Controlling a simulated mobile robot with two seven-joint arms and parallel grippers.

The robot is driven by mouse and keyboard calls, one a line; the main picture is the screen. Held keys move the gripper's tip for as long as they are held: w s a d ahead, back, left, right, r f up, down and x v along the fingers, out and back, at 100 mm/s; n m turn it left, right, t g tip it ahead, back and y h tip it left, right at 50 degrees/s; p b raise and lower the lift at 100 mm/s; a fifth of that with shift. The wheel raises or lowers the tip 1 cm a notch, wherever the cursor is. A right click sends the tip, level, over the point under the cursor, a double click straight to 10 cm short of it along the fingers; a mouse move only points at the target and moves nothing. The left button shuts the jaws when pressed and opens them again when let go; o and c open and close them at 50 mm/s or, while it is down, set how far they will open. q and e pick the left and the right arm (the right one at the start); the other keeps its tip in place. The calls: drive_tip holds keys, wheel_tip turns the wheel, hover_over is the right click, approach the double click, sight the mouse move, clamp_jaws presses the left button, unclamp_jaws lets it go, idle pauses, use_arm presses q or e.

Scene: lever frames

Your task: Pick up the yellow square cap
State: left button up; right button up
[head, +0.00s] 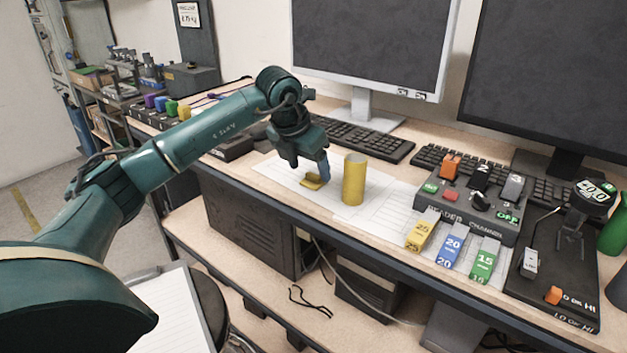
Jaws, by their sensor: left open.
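The yellow square cap (311,183) lies on white paper on the desk, just left of an upright yellow cylinder (354,179). My left gripper (309,176) reaches down over the cap from above, with its fingers pointing at the desk. The gripper is open. One blue-tipped finger stands close to the cap's right side. Part of the cap is hidden behind the finger, and I cannot tell whether the finger touches it. My right gripper is not in view.
A black control box (468,205) with switches stands to the right, with yellow, blue and green tabs in front. A keyboard (365,138) and a monitor (375,40) are behind. The desk's front edge runs close below the cap.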

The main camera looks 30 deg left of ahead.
sight(314, 179)
use_arm(q)
drive_tip(key=shift+x, duration=1.35)
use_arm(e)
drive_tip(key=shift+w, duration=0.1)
use_arm(q)
drive_tip(key=shift+c, duration=0.6)
drive_tip(key=c, duration=0.9)
drive_tip(key=shift+r, duration=0.1)
drive_tip(key=shift+c, duration=0.2)
